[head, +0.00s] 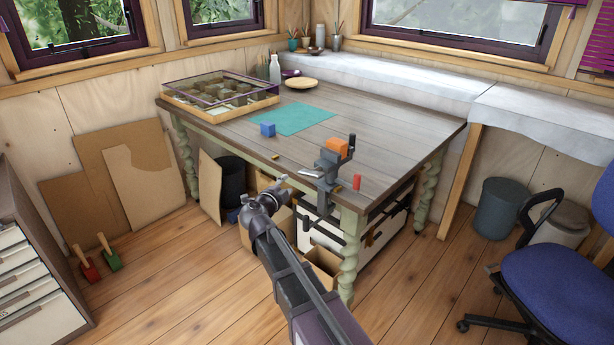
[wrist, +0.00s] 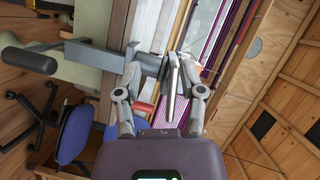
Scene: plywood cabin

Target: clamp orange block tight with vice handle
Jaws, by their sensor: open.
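The grey vice (head: 328,167) is fixed at the table's front corner, and the orange block (head: 337,146) sits at its top. A pale metal bar (head: 311,173), which looks like the vice handle, lies level at the vice's front; it shows in the wrist view (wrist: 172,88) between my fingers. My gripper (head: 284,182) is open and empty, just left of the bar in the head view. Its fingers also show in the wrist view (wrist: 157,68), either side of the bar; whether they touch it I cannot tell. How tightly the jaws press the block is unclear.
A blue cube (head: 267,129), a teal mat (head: 310,117) and a red cylinder (head: 357,182) are on the table (head: 400,125). A glass-topped case (head: 262,103) stands behind left. Boxes are under the table. A blue chair (head: 560,285) is at right.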

